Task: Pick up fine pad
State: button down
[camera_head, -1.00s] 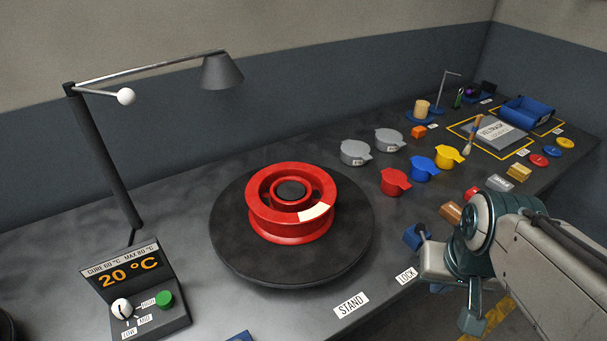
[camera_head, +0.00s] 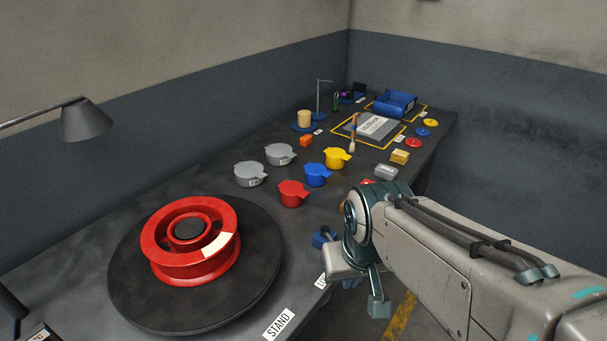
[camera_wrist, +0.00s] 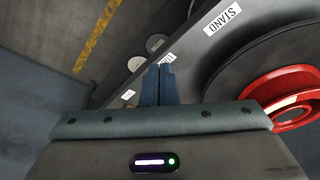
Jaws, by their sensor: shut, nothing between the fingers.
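I cannot tell for certain which block is the fine pad, as its label is too small to read. Candidates in the head view are a yellow-tan block (camera_head: 400,156) and a grey block with a pale label (camera_head: 386,172), side by side toward the far right of the bench. My gripper (camera_wrist: 159,78) shows in the wrist view with both fingers together, shut and empty, over the bench's front edge. In the head view my arm covers the front edge, and the gripper is well short of these blocks.
A red wheel rim (camera_head: 160,238) sits on a black round stand (camera_head: 255,285). Red (camera_head: 292,194), blue (camera_head: 317,175) and yellow (camera_head: 336,158) cups and two grey cups (camera_head: 249,174) stand mid-bench. A blue bin (camera_head: 394,104) stands at the back. A lamp (camera_head: 86,120) overhangs the left.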

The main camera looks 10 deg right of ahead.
aim_at(385, 172)
jog(key=z, duration=1.65)
jog(key=i, duration=1.6)
jog(key=u, duration=2.95)
